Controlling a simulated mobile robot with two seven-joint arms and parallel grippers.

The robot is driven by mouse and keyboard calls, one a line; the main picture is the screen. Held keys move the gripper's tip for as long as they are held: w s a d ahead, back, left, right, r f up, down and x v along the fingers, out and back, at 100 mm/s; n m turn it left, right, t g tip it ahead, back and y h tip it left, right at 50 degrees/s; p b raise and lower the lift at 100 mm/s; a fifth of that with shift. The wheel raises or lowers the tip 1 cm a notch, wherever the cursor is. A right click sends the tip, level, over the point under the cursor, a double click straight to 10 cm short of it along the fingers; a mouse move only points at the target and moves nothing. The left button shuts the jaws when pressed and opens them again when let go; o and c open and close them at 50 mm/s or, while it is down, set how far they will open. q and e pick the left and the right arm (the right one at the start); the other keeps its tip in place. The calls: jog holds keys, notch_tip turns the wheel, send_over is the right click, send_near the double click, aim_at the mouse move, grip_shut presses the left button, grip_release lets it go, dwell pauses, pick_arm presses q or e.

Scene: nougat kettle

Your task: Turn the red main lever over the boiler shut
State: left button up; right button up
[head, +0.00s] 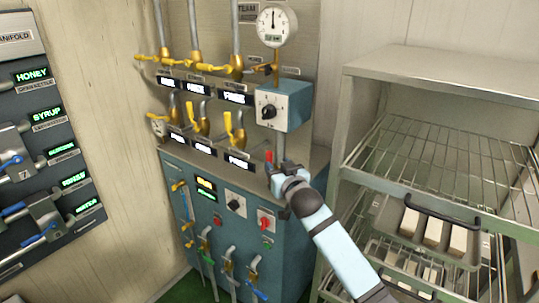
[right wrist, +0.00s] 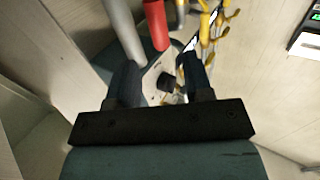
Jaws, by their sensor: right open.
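The red main lever (head: 268,157) shows as a short red handle at the top edge of the teal boiler cabinet (head: 290,225), below the dial box. My right gripper (head: 277,172) is beside its lower end and hides part of it. Nothing is clamped between the fingers. My left gripper is not in view.
A grey vertical pipe (right wrist: 124,28) runs close beside the lever. The dial box (head: 285,103) and a round gauge (head: 277,26) are above. Yellow valve handles (head: 229,123) are to the left. A wire rack (head: 440,150) with trays stands close on the right.

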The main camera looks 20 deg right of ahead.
aim_at(271, 158)
jog(key=w, duration=0.7)
jog(key=shift+a+p, duration=0.3)
jog(key=shift+p, duration=0.05)
jog(key=shift+s, duration=0.1)
grip_shut()
